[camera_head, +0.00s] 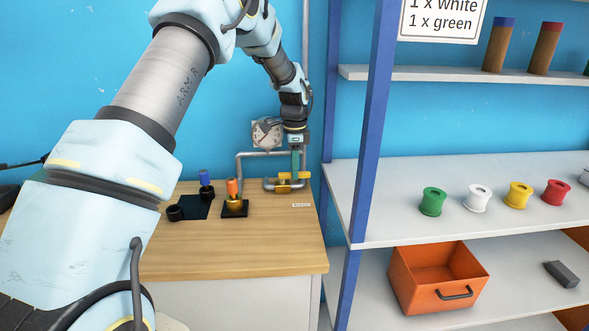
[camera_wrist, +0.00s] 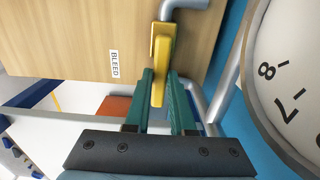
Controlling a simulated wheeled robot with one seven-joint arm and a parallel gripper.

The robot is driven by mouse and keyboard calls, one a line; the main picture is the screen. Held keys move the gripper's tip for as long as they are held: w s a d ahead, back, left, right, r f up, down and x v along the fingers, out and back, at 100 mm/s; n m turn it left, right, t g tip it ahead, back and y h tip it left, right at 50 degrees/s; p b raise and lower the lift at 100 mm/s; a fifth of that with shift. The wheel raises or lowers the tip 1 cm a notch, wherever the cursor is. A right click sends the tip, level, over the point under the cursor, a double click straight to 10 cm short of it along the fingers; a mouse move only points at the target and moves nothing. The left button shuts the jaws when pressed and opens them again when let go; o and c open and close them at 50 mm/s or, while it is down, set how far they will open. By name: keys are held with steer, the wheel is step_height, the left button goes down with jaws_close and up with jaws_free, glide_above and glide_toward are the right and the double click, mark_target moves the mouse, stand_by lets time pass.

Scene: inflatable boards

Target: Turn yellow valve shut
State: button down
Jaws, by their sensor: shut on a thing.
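The yellow valve (camera_head: 284,187) sits on a grey pipe at the back right of the wooden table. In the wrist view its yellow handle (camera_wrist: 158,85) lies between the two green fingers of my gripper (camera_wrist: 165,88). My gripper (camera_head: 297,172) points down at the valve from above and is shut on the handle. The far end of the handle meets the valve body by the pipe. A label reading BLEED (camera_wrist: 114,64) is on the table beside it.
A round gauge (camera_head: 267,133) stands on the pipework close to my wrist. A blue shelf post (camera_head: 371,110) rises to the right, with coloured spools and an orange bin (camera_head: 437,280) on the shelves.

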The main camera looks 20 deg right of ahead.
steer(key=shift+s, duration=0.1)
stand_by(0.9)
steer(key=m, duration=0.2)
steer(key=s+m, duration=0.1)
steer(key=shift+a+m, duration=0.3)
steer(key=shift+m, duration=0.1)
steer(key=shift+s+a+m+p, duration=0.15)
steer(key=shift+s+a+m, duration=0.05)
steer(key=shift+m, duration=0.65)
steer(key=shift+s+a+m+p, duration=0.15)
steer(key=shift+a+m, duration=0.05)
steer(key=shift+m, duration=0.65)
steer(key=c, duration=0.8)
jaws_free()
steer(key=shift+o, duration=0.2)
steer(key=shift+r, duration=0.15)
step_height(320, 180, up, 11)
steer(key=b, duration=0.2)
steer(key=shift+f+b, duration=0.2)
steer(key=shift+b, duration=0.15)
